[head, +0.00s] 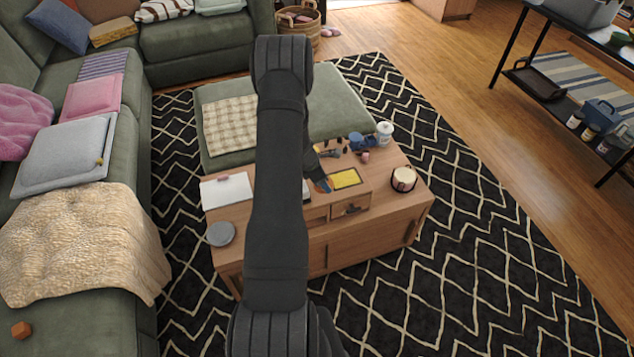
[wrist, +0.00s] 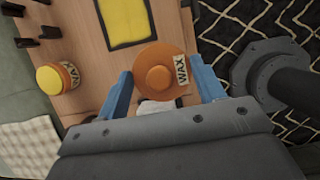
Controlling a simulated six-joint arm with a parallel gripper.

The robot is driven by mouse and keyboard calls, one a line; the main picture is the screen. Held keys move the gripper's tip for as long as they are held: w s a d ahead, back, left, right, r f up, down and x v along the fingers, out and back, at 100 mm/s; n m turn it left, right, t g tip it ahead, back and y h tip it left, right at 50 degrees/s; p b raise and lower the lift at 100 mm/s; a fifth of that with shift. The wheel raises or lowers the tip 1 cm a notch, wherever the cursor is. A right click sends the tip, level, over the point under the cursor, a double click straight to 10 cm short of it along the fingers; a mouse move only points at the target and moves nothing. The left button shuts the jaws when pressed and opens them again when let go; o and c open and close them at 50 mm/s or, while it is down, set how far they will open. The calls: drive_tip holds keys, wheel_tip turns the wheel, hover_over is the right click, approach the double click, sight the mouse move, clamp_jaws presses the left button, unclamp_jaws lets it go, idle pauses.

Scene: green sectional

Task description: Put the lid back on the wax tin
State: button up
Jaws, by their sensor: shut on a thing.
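My gripper (wrist: 159,72) is shut on an orange round lid (wrist: 158,78) with a central knob and a white WAX label. Its blue fingers press the lid's opposite sides in the wrist view. The wax tin (wrist: 58,78), orange-sided with a pale label and a yellow top, stands on the wooden table to the left of the lid, apart from it. In the head view my arm hides the lid and the tin; a bit of blue finger shows beside the arm.
A yellow pad (head: 345,179) lies on the table (head: 300,258) in front of the lid. A candle (head: 403,179), blue mug (head: 356,141) and white jar (head: 384,133) stand to the right. A white board (head: 226,190) and grey disc (head: 221,233) lie left. Dark pegs (wrist: 22,42) stand near the tin.

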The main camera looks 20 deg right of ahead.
drive_tip(key=s+d+r, duration=0.5)
drive_tip(key=s, duration=0.2)
drive_tip(key=w+a+n+t, duration=0.25)
drive_tip(key=w+n, duration=0.35)
drive_tip(key=w, duration=2)
drive_tip(key=shift+y, duration=0.3)
drive_tip(key=shift+s+f, duration=0.1)
drive_tip(key=shift+f, duration=2.65)
drive_tip(key=shift+f, duration=0.15)
drive_tip(key=o, duration=1.3)
